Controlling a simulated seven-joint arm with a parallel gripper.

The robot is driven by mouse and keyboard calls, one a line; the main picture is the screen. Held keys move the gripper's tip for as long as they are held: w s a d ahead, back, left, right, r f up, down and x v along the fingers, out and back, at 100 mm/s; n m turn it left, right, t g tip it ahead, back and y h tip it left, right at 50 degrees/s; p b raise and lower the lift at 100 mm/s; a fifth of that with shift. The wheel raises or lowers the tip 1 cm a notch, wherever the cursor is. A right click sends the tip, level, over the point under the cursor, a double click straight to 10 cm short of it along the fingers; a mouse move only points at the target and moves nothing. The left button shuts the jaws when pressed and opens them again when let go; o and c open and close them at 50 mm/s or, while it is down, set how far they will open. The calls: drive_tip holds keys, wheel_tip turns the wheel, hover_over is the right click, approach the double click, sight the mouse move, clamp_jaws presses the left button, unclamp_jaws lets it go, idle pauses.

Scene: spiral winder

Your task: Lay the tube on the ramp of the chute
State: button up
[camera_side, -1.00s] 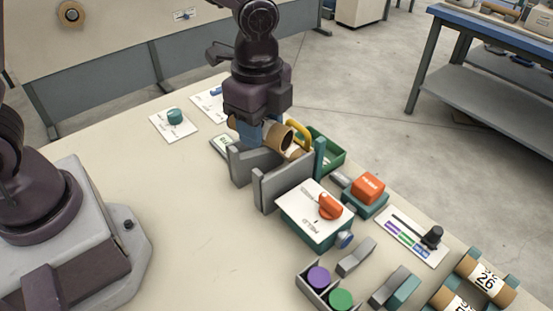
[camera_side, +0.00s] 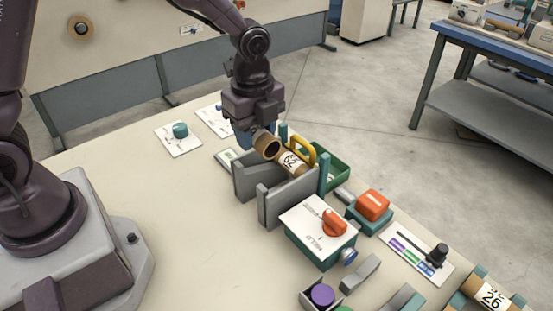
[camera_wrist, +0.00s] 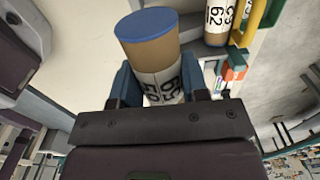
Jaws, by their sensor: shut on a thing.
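My gripper (camera_side: 258,143) is shut on a brown cardboard tube (camera_side: 265,149). The tube's open brown end shows below the jaws in the side view. In the wrist view the held tube (camera_wrist: 158,60) shows a blue far end and a white numbered label between the fingers (camera_wrist: 158,85). It is above the far end of grey upright walls (camera_side: 256,184), which look like the chute; its ramp surface is largely hidden. Another tube labelled 62 (camera_side: 292,161) lies by these walls, just right of the held one. I cannot tell whether the two tubes touch.
A yellow handle (camera_side: 301,146) and a green bin (camera_side: 335,170) stand behind the walls. A teal post (camera_side: 324,172) and a box with an orange knob (camera_side: 333,223) are to the right. A card with a teal knob (camera_side: 180,131) lies left.

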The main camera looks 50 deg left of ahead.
drive_tip(key=shift+w+d+f, duration=0.1)
drive_tip(key=shift+w+f, duration=0.6)
drive_tip(key=shift+f, duration=0.75)
drive_tip(key=shift+w+d+f, duration=0.1)
drive_tip(key=shift+w+f, duration=0.65)
drive_tip(key=shift+f, duration=0.65)
drive_tip(key=shift+w+d+f, duration=0.1)
drive_tip(key=shift+w+f, duration=0.6)
drive_tip(key=shift+f, duration=0.75)
drive_tip(key=shift+f, duration=0.6)
drive_tip(key=o, duration=0.6)
drive_tip(key=shift+w, duration=0.1)
wheel_tip(320, 180, up, 14)
drive_tip(key=shift+f, duration=0.25)
